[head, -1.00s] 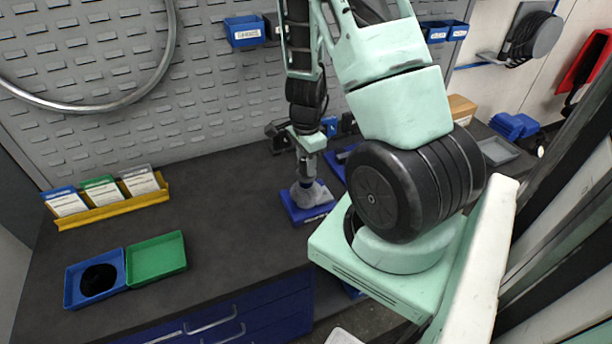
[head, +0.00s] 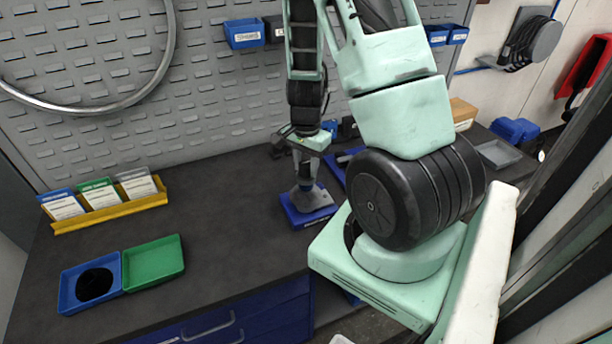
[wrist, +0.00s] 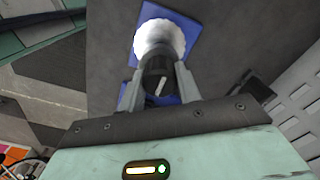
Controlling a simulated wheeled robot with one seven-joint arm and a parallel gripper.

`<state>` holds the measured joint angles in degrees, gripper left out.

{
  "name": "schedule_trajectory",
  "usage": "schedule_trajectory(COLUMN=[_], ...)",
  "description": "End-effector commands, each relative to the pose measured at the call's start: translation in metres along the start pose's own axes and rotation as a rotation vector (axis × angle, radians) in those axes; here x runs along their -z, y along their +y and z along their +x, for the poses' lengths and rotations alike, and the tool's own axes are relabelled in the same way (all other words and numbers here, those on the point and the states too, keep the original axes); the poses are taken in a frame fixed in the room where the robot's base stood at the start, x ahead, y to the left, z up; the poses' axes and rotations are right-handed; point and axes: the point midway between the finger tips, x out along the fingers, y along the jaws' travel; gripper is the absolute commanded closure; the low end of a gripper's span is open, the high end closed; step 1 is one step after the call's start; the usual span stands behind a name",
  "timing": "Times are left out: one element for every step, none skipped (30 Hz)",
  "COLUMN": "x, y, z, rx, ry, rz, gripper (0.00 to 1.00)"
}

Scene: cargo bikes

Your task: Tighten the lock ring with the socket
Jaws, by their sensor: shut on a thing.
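My gripper (head: 303,178) points down over the workbench and is shut on a dark, round socket (wrist: 156,68). In the wrist view the two grey fingers (wrist: 159,88) stand on either side of it. Below the socket is a pale, scalloped round part (wrist: 160,36) on a blue base block (wrist: 190,22). The blue base also shows in the head view (head: 309,217). The socket lines up with the pale part and appears to meet it, but I cannot tell whether it is fully seated. The lock ring is not clearly visible, hidden under the socket.
A blue tray (head: 68,300) with a dark round thing and a green tray (head: 155,262) lie at the left. A yellow card rack (head: 110,214) stands behind them. A slotted wall panel (head: 90,130) backs the bench. The bench between trays and base is clear.

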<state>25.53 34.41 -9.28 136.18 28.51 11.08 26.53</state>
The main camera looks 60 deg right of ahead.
Motion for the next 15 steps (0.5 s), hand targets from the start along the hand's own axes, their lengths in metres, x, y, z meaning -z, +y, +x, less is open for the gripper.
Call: schedule_trajectory(x=[0.0, 0.0, 0.0001, 0.0, 0.0, 0.0, 0.0001, 0.0, 0.0001, 0.0001, 0.0001, 0.0001, 0.0001, 0.0001, 0.0001], y=[0.0, 0.0, 0.0, 0.0, 0.0, 0.0, 0.0, -0.0001, -0.0001, -0.0001, -0.0001, -0.0001, -0.0001, -0.0001, -0.0001], z=[0.0005, 0.0009, 0.0014, 0.0018, 0.0023, 0.003, 0.0034, 0.0039, 0.0044, 0.0049, 0.0053, 0.0059, 0.0063, 0.0067, 0.0073], rx=[0.0, 0.0, 0.0, 0.0, 0.0, 0.0, 0.0, 0.0, 0.0, 0.0, 0.0, 0.0, 0.0, 0.0, 0.0], ry=[0.0, 0.0, 0.0, 0.0, 0.0, 0.0, 0.0, 0.0, 0.0, 0.0, 0.0, 0.0, 0.0, 0.0, 0.0], rz=[0.0, 0.0, 0.001, 0.001, 0.001, 0.001, 0.001, 0.001, 0.001, 0.001, 0.001, 0.001, 0.001, 0.001, 0.001], gripper=[1.0, 1.0, 1.0, 1.0, 1.0, 1.0, 1.0, 1.0, 1.0, 1.0, 1.0, 1.0, 1.0, 1.0, 1.0])
